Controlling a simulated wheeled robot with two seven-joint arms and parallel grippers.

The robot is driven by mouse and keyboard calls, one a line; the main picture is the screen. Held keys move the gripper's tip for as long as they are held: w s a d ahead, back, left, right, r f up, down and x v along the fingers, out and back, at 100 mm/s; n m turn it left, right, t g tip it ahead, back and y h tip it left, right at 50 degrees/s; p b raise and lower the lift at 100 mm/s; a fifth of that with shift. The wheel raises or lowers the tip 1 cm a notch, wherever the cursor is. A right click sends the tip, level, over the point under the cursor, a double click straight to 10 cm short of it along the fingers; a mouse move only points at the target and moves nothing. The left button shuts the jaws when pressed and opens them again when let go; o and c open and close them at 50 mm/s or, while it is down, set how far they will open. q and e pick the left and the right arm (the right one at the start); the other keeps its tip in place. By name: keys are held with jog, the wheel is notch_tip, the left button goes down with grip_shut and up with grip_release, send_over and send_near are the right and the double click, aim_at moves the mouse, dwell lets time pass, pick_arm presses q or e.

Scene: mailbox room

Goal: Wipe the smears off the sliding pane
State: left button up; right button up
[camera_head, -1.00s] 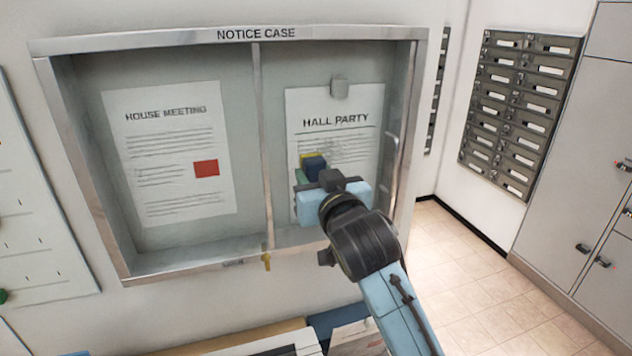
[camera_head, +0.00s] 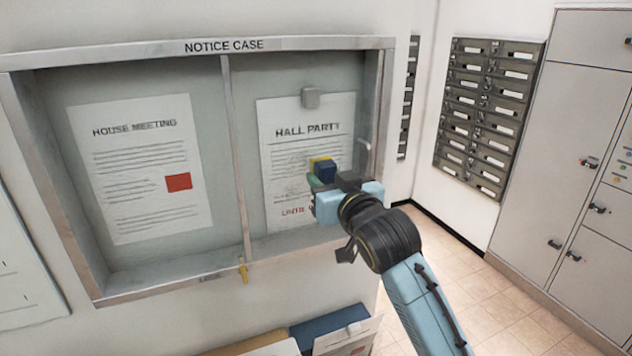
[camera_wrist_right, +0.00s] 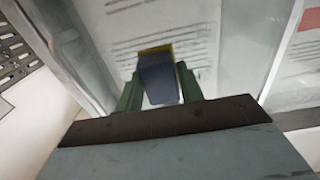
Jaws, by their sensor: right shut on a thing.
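The glazed notice case (camera_head: 225,62) hangs on the wall. Its right pane covers the HALL PARTY notice (camera_head: 300,115). Faint greyish marks show over this notice's middle lines; I cannot tell smear from print. My right gripper (camera_head: 322,180) is shut on a blue block with a yellow pad (camera_head: 320,161), in front of the notice's right half. In the right wrist view, the green fingers grip the blue block (camera_wrist_right: 159,82) from both sides, its yellow edge toward the pane. I cannot tell whether the pad touches the glass. My left gripper is out of view.
A pull handle (camera_head: 365,158) stands at the case's right side. A yellow key (camera_head: 243,270) hangs at the bottom rail under the middle divider. Papers and a blue folder (camera_head: 328,328) lie below. Mailboxes (camera_head: 487,115) and grey lockers (camera_head: 570,150) are at right; open floor lies before them.

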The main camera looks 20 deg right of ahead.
aim_at(283, 170)
jog(key=shift+d, duration=0.2)
jog(key=shift+r, duration=0.85)
jog(key=shift+s+a, duration=0.1)
jog(key=shift+a, duration=3.75)
jog(key=shift+s, duration=0.1)
jog(key=shift+s+f, duration=0.1)
jog(key=shift+s, duration=0.4)
jog(key=shift+s+d, duration=0.1)
jog(key=shift+s, duration=2.2)
jog(key=s, duration=0.3)
